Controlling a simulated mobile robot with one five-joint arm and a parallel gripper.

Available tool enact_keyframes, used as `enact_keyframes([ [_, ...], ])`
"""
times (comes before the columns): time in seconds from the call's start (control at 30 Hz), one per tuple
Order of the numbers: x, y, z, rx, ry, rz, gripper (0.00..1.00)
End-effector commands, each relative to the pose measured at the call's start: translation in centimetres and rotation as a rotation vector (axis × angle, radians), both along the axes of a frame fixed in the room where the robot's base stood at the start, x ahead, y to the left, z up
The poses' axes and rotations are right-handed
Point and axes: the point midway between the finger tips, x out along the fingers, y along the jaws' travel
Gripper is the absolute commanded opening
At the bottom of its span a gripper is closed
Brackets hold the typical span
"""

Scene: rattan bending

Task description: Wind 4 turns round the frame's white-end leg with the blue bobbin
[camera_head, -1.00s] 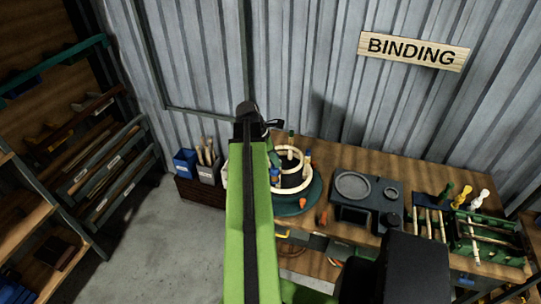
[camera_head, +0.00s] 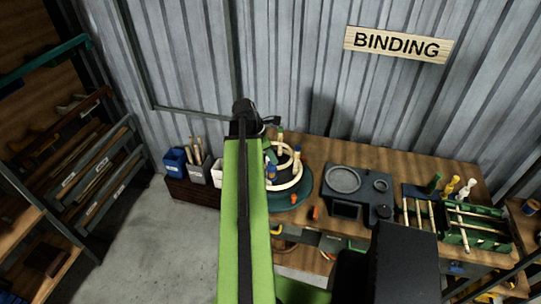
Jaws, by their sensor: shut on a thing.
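The round frame (camera_head: 290,187) has cream rings and upright legs with coloured ends. It stands on a dark green turntable (camera_head: 297,202) on the bench, partly behind my arm. Green, yellow-and-blue, blue and orange ends show; I cannot pick out the white-end leg, which may be hidden. My gripper (camera_head: 270,121) is at the far end of the green arm and appears above the frame's back left side. It is shut on the blue bobbin, which is mostly hidden by the dark wrist. I cannot tell whether any strand is on a leg.
On the bench right of the frame is a dark device with round dishes (camera_head: 345,180). Further right are green, yellow and white bobbins (camera_head: 468,188) and a green rack (camera_head: 480,228). Blue and grey bins (camera_head: 198,174) stand left. Shelving (camera_head: 95,165) lines the left; the floor between is clear.

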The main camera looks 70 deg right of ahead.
Motion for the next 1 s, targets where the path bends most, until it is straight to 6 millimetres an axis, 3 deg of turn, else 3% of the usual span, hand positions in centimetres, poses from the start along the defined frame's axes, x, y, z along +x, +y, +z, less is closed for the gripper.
enact_keyframes([
  [0.17,0.0,0.0,1.1,0.000,0.000,0.000,0.00],
  [1.0,0.0,0.0,10.9,-0.001,0.001,0.000,0.00],
])
